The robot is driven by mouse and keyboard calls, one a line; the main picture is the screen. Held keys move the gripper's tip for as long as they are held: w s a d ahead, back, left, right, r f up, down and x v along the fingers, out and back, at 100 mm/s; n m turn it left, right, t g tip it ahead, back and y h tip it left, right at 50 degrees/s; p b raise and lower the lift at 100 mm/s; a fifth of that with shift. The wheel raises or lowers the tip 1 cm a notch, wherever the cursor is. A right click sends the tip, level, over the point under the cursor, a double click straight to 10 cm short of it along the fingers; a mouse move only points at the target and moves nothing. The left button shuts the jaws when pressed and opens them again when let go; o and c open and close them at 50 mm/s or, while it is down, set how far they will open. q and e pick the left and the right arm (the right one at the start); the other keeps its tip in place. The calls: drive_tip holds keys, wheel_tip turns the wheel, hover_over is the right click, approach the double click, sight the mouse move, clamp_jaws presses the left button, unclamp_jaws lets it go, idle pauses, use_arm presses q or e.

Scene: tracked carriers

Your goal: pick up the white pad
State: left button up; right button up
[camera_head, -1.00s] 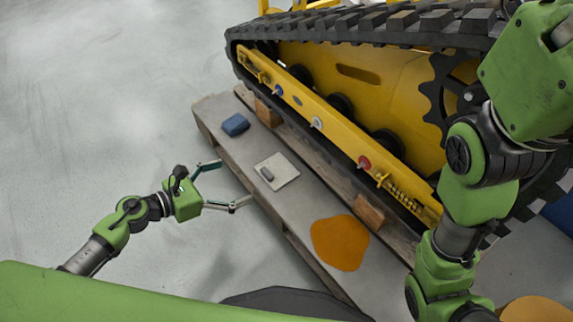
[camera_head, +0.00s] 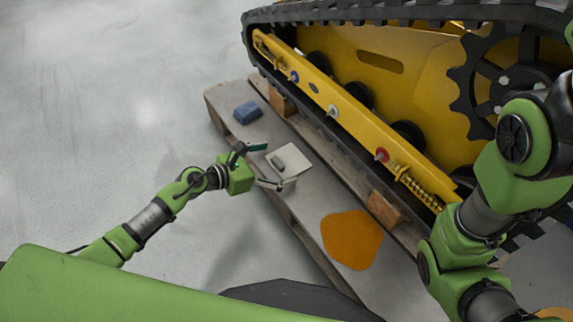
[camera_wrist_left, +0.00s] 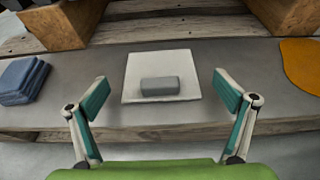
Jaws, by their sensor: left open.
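A flat square white pad (camera_head: 295,157) lies on the grey board of a low platform (camera_head: 310,190), beside the tracked carrier. A small grey block (camera_head: 277,162) rests on the pad near its front edge. My left gripper (camera_head: 274,167) is open and empty at the near edge of the pad. In the left wrist view the pad (camera_wrist_left: 160,62) lies ahead, between the lines of the two spread fingers (camera_wrist_left: 160,90), with the grey block (camera_wrist_left: 160,86) on it. My right arm shows at the right, but its gripper is out of view.
A blue folded cloth or block (camera_head: 247,112) lies left of the pad. An orange flat patch (camera_head: 351,240) lies to the right. The yellow carrier with black track (camera_head: 400,75) stands behind, with wooden blocks (camera_head: 384,207) under it. Open floor (camera_head: 100,110) lies left.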

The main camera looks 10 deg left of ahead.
use_arm(q)
drive_tip(key=shift+w+d+f, duration=0.2)
drive_tip(key=shift+w+d, duration=0.15)
drive_tip(key=c, duration=1.1)
drive_tip(key=shift+r, duration=0.1)
